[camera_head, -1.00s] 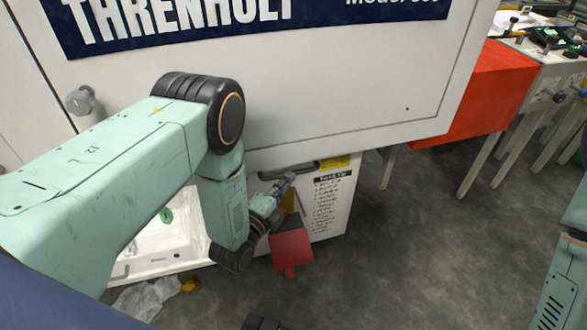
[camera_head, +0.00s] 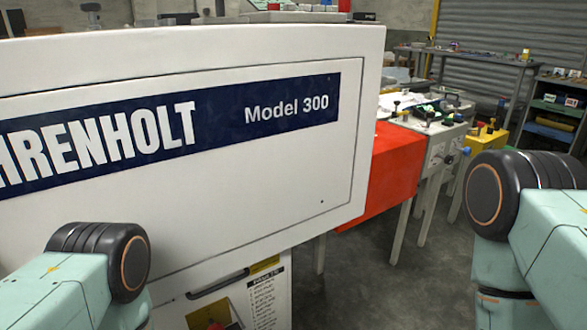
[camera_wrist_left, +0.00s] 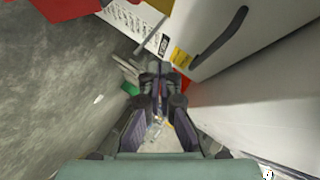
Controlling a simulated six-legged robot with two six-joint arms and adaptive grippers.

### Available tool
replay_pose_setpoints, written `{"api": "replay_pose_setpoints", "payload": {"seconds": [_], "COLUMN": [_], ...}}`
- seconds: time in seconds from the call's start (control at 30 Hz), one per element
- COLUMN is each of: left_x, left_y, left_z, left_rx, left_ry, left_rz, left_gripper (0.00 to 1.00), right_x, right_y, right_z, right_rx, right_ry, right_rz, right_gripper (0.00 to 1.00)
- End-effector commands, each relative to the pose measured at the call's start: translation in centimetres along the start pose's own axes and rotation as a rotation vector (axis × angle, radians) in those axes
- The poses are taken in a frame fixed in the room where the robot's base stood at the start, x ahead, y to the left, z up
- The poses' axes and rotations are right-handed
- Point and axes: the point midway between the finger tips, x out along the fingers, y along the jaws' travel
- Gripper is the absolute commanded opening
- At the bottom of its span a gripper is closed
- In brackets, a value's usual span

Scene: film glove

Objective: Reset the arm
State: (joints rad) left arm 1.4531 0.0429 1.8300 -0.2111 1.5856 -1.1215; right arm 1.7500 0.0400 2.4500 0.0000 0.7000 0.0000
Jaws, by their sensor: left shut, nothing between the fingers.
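My left gripper (camera_wrist_left: 160,75) shows in the left wrist view with its fingers drawn together and nothing between them. It points toward the lower part of the white machine. In the head view my left arm (camera_head: 95,265) comes in at the lower left, and its gripper is out of frame. My right arm (camera_head: 510,215) stands at the right edge of the head view, and its gripper is also out of frame.
The white machine (camera_head: 250,180) fills the left and middle. A red panel (camera_head: 385,175) adjoins its right side. Workbenches (camera_head: 440,125) and a shelf (camera_head: 555,105) stand behind. The grey floor (camera_head: 370,275) is clear between the machine and my right arm.

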Motion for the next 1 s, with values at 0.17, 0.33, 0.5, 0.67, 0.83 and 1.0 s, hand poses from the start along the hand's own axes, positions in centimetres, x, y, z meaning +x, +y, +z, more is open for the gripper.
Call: {"api": "replay_pose_setpoints", "payload": {"seconds": [0.17, 0.33, 0.5, 0.67, 0.83, 1.0], "left_x": [-5.0, -13.1, -23.4, -29.5, -28.6, -28.4], "left_y": [5.7, 9.4, 10.2, 8.1, 6.2, 6.3], "left_z": [2.9, 4.3, 3.5, 1.6, 0.8, 0.8], "left_rx": [-0.391, -0.756, -1.037, -1.099, -1.103, -1.102], "left_ry": [-0.255, -0.611, -1.027, -1.220, -1.186, -1.183], "left_rz": [0.263, 0.438, 0.517, 0.544, 0.524, 0.523], "left_gripper": [0.00, 0.00, 0.00, 0.00, 0.00, 0.00], "right_x": [-0.5, -1.4, -2.7, -4.0, -4.6, -4.5], "right_y": [0.0, 0.0, 0.0, 0.0, 0.0, 0.0], "right_z": [0.0, 0.0, 0.0, 0.0, 0.0, 0.0], "right_rx": [0.000, 0.000, 0.000, 0.000, 0.000, 0.000], "right_ry": [0.000, 0.000, 0.000, 0.000, 0.000, 0.000], "right_rz": [0.000, 0.000, 0.000, 0.000, 0.000, 0.000], "right_gripper": [0.00, 0.00, 0.00, 0.00, 0.00, 0.00]}}
